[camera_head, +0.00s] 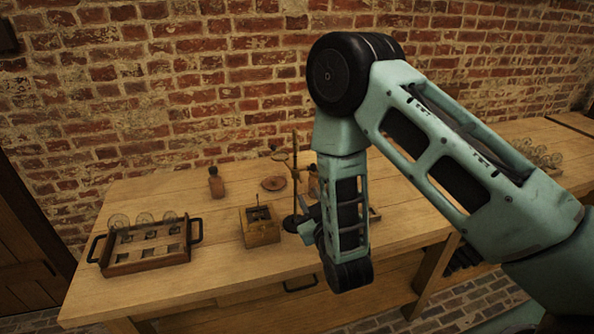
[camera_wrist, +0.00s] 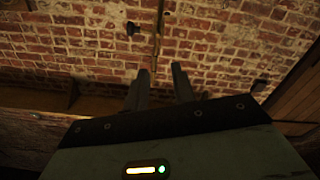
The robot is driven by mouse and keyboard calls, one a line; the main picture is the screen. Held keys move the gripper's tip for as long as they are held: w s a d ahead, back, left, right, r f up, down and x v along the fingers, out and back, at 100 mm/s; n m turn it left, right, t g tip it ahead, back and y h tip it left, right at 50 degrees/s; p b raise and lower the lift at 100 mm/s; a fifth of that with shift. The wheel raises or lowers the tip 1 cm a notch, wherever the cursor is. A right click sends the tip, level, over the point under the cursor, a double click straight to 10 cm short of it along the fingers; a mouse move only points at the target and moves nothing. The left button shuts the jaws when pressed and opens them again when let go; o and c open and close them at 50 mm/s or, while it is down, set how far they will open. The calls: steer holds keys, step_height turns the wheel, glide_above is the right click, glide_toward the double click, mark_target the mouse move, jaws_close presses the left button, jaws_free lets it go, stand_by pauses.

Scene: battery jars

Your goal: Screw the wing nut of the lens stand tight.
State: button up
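The stand (camera_head: 295,168) is a thin upright rod on a dark round base, toward the back of the workbench. A small arm with a dark piece (camera_head: 278,154) reaches left from its upper part. In the wrist view a thin rod (camera_wrist: 157,35) stands beyond my fingers, with a small dark knob-like piece (camera_wrist: 132,28) left of it. I cannot tell for sure which piece is the wing nut. My gripper (camera_wrist: 160,75) is open, with nothing between its fingers. In the head view it is mostly hidden by my arm, close to the stand's lower part.
A wooden tray (camera_head: 150,262) with black handles and several glass jars stands at the left. A small wooden box (camera_head: 260,233) stands left of the stand's base. A bottle (camera_head: 216,182) and a round wooden disc (camera_head: 273,183) are behind. The bench front (camera_head: 200,290) is clear.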

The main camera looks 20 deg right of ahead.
mark_target(297, 174)
steer(key=w+p, duration=0.3)
steer(key=w, duration=0.8)
jaws_close()
